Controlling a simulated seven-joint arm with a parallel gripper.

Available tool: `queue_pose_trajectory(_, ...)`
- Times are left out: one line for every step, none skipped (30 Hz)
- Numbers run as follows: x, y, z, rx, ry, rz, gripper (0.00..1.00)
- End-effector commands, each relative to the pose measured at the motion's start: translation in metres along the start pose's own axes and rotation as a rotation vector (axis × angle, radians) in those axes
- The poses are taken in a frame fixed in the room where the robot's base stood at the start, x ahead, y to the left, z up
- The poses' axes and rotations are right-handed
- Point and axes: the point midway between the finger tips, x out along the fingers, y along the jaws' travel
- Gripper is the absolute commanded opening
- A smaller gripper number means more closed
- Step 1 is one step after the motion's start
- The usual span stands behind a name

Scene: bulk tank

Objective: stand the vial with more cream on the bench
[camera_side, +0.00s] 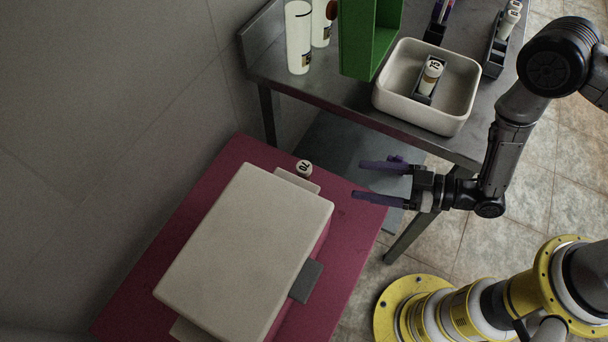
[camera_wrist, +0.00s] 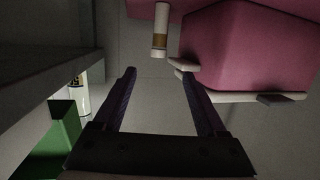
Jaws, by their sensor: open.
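A white-capped vial (camera_side: 303,168) stands on the magenta top (camera_side: 345,235), beside the far end of a pale-lidded box. It shows in the wrist view (camera_wrist: 160,42) with a tan band, beyond and between my fingertips. A second white-capped vial (camera_side: 432,70) sits in a dark holder inside a white tray (camera_side: 460,122) on the steel bench (camera_side: 345,95). Cream levels cannot be read. My gripper (camera_side: 359,180) is open and empty, to the right of the first vial and apart from it. The purple fingers also show in the wrist view (camera_wrist: 158,72).
The pale-lidded box (camera_side: 245,250) fills much of the magenta top. A green open box (camera_side: 368,45) and white bottles (camera_side: 298,40) stand on the steel bench. Bare steel lies in front of the green box.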

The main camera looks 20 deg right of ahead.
Motion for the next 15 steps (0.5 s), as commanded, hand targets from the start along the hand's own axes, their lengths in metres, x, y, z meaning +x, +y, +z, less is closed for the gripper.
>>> queue_pose_trajectory(0.002,0.000,0.008,0.001,0.000,0.000,0.74)
queue_pose_trajectory(0.002,0.000,0.010,0.000,0.000,0.000,0.74)
queue_pose_trajectory(0.003,0.000,0.013,0.000,0.001,0.000,0.74)
queue_pose_trajectory(0.004,0.000,0.014,-0.001,0.002,-0.001,0.74)
queue_pose_trajectory(0.006,0.000,0.015,-0.002,0.002,-0.001,0.74)
queue_pose_trajectory(0.009,0.000,0.015,-0.002,0.003,-0.002,0.74)
queue_pose_trajectory(0.012,0.000,0.016,-0.003,0.003,-0.003,0.74)
queue_pose_trajectory(0.017,0.000,0.015,-0.003,0.004,-0.004,0.74)
queue_pose_trajectory(0.024,-0.001,0.015,-0.003,0.004,-0.004,0.74)
queue_pose_trajectory(0.029,-0.001,0.015,-0.004,0.004,-0.005,0.74)
queue_pose_trajectory(0.035,-0.001,0.015,-0.004,0.005,-0.005,0.74)
queue_pose_trajectory(0.043,-0.001,0.015,-0.003,0.005,-0.005,0.74)
queue_pose_trajectory(0.049,-0.001,0.015,-0.003,0.004,-0.005,0.74)
queue_pose_trajectory(0.055,-0.001,0.015,-0.003,0.004,-0.004,0.74)
queue_pose_trajectory(0.062,-0.001,0.015,-0.002,0.004,-0.004,0.74)
